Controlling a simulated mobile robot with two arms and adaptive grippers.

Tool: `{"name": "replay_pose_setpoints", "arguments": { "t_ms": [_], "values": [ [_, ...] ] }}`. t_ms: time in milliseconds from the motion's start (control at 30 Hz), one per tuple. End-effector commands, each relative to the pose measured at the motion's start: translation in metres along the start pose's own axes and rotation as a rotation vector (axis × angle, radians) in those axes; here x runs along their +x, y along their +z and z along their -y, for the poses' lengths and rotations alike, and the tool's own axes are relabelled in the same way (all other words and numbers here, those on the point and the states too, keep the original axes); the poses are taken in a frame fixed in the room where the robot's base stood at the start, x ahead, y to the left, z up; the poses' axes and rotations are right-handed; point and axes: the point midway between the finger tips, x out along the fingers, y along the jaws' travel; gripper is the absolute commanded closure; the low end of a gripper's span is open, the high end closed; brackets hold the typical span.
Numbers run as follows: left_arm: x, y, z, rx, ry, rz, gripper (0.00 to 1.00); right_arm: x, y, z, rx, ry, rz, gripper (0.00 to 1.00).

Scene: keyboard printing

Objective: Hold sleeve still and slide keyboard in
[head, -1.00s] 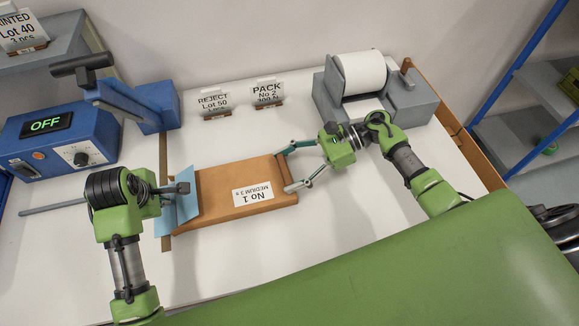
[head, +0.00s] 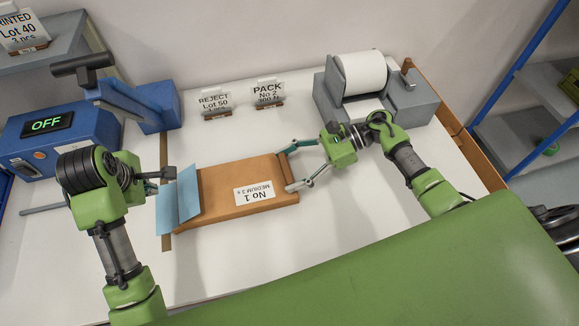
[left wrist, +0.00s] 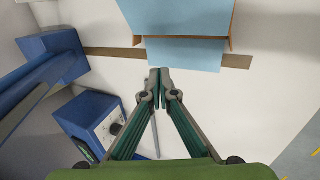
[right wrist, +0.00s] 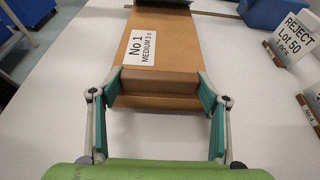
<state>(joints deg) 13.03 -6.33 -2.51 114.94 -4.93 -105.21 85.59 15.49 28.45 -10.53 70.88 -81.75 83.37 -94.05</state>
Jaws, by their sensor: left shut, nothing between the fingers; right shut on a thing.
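The brown sleeve (head: 225,195), labelled No 1 MEDIUM, lies flat on the white table. A folded light blue sheet or flap (head: 180,203) is at its left end. It also shows in the left wrist view (left wrist: 185,55), between the sleeve's brown side walls. I cannot make out a keyboard; any inside the sleeve is hidden. My left gripper (head: 172,174) is shut and empty beside the blue flap, its tips (left wrist: 160,72) close to the flap's edge; I cannot tell whether they touch. My right gripper (head: 284,170) is shut across the sleeve's right end, one finger on each side (right wrist: 160,88).
A blue machine (head: 35,140) reading OFF stands at the left. REJECT (head: 214,102) and PACK (head: 267,93) signs stand at the back. A grey roll holder (head: 407,100) is at the back right. A brown strip (head: 164,150) crosses the table under the flap. The front table is clear.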

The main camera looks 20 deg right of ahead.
Motion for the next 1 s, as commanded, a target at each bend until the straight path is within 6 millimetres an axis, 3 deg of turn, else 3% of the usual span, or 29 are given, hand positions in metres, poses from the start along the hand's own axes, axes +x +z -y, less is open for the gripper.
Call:
{"name": "replay_pose_setpoints", "arguments": {
  "t_ms": [400, 433, 500, 867, 1000],
  "values": [
    [0.000, 0.000, 0.000, 0.000, -0.001, 0.000, 1.00, -0.001, 0.000, 0.001, 0.001, -0.002, -0.002, 0.70],
    [0.000, 0.000, 0.000, 0.000, -0.001, 0.000, 1.00, -0.001, 0.000, 0.001, 0.001, -0.002, -0.002, 0.29],
    [0.000, 0.000, 0.000, 0.000, -0.001, 0.000, 1.00, -0.001, 0.000, 0.001, 0.001, -0.002, -0.002, 0.12],
    [0.001, 0.000, 0.000, 0.000, -0.001, 0.000, 1.00, -0.002, -0.001, 0.000, 0.001, -0.001, -0.002, 0.12],
    [0.001, 0.000, 0.000, 0.000, -0.001, 0.000, 1.00, -0.014, -0.001, 0.001, 0.001, -0.002, -0.004, 0.12]
  ]
}}
